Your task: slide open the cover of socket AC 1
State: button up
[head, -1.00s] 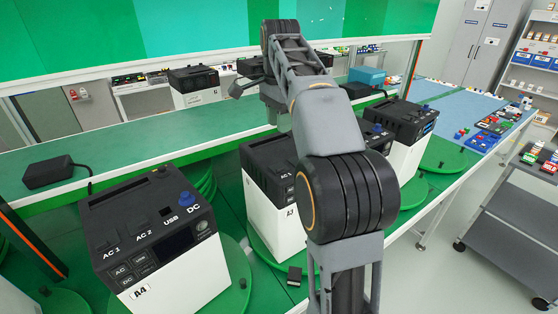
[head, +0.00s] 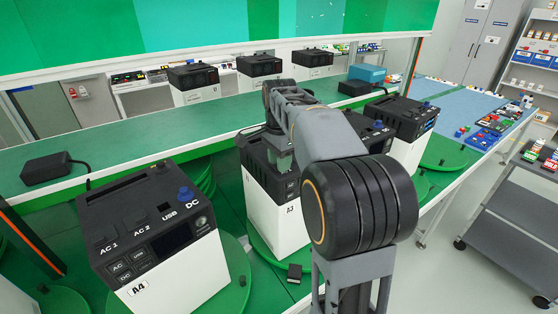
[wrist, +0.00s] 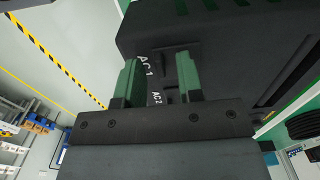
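The black-topped A3 unit (head: 270,205) stands on a green turntable in the head view, partly hidden by my arm. Its black top fills the upper part of the wrist view (wrist: 225,45), where the labels AC 1 (wrist: 145,66) and AC 2 (wrist: 157,97) show. My gripper (wrist: 158,62) is over this top, with its two green fingers apart. A small dark raised piece, apparently a socket cover (wrist: 178,50), shows between the fingers near the AC 1 label. I cannot tell whether a finger touches it. In the head view my arm mostly hides the gripper.
The A4 unit (head: 175,260), with a blue knob, stands to the left on its own turntable. Another unit (head: 402,118) stands behind to the right. A black adapter (head: 47,168) lies on the green shelf. A grey cart (head: 515,200) is at the right.

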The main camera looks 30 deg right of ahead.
jog(key=shift+f, duration=0.1)
jog(key=shift+c, duration=0.5)
grip_shut()
